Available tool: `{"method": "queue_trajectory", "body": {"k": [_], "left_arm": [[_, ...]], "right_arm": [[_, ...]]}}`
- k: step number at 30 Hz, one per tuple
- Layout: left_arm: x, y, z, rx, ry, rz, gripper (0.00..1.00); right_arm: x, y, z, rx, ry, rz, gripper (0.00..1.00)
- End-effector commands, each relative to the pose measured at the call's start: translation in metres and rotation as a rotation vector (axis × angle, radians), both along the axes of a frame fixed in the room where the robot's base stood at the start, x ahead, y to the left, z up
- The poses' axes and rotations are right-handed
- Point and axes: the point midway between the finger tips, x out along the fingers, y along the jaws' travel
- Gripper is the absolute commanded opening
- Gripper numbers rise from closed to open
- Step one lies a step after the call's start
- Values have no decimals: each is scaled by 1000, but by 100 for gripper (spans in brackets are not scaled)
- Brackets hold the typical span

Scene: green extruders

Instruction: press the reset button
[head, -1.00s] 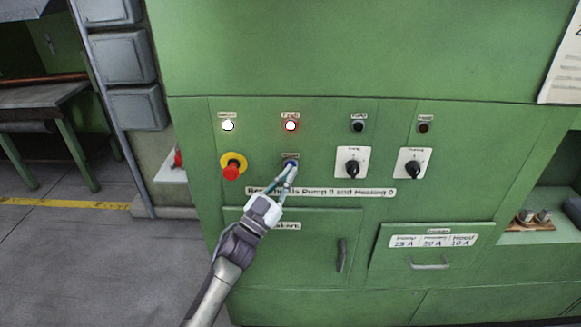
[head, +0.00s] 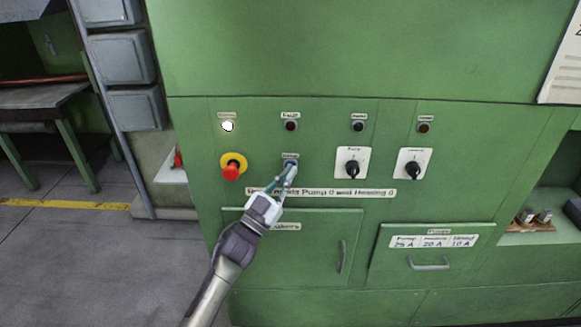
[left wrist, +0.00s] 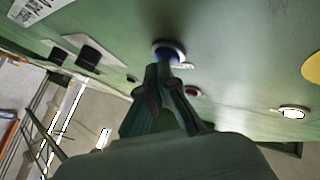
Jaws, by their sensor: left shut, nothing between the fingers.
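The reset button is the blue button (head: 290,162) on the green panel, under a small label and right of the yellow-ringed red emergency stop (head: 232,168). In the left wrist view the blue button (left wrist: 166,55) shows in a pale ring, partly hidden by my fingers. My left gripper (head: 288,172) is shut and empty, its tips at the button and seemingly touching it. In the left wrist view the gripper (left wrist: 160,70) points straight at it. My right gripper is out of view.
The left lamp (head: 228,127) glows white; the fault lamp (head: 291,126) and two lamps to its right are dark. Two black rotary switches (head: 352,168) (head: 413,168) sit right of the button. A long label strip (head: 340,192) runs below. Lower down are a door handle (head: 341,256) and a drawer handle (head: 429,264).

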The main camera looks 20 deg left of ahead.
Motion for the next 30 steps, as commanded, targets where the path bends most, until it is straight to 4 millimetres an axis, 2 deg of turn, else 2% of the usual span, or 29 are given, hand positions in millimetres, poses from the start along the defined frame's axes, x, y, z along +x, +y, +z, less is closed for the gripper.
{"method": "queue_trajectory", "body": {"k": [7,19,30], "left_arm": [[-12,-3,1,-1,1,1,0],[-16,-5,0,-1,1,0,0],[-50,-15,1,-1,2,-1,0]], "right_arm": [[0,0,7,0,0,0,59],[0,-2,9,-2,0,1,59],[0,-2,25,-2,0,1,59]]}}
